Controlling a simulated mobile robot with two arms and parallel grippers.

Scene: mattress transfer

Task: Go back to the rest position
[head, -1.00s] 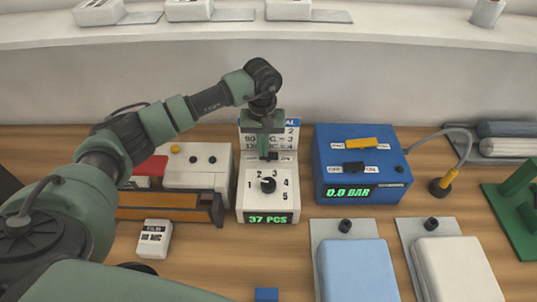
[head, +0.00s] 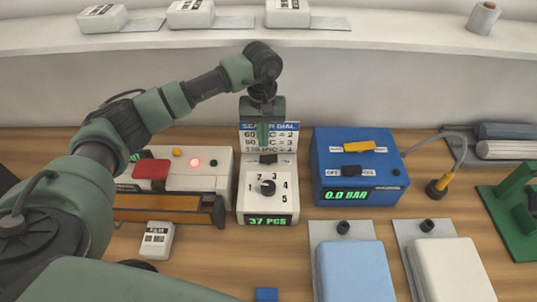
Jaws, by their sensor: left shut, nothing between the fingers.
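My left gripper (head: 264,140) points down in front of the sealer dial card (head: 284,140), above the white dial box (head: 252,207). It is shut with nothing in it. It hangs just above the small black switch near the top of the box, apart from the black knob (head: 268,187). The box's green display reads 37 PCS. My left arm comes in from the left and crosses over the bench. My right gripper is not in view.
A white machine (head: 196,176) with a red pad and a lit red lamp stands left. A blue box (head: 358,172) reading 0.0 BAR stands right. A blue mattress (head: 352,270) and a white one (head: 452,268) lie in front. A small white pack (head: 157,240) lies front left.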

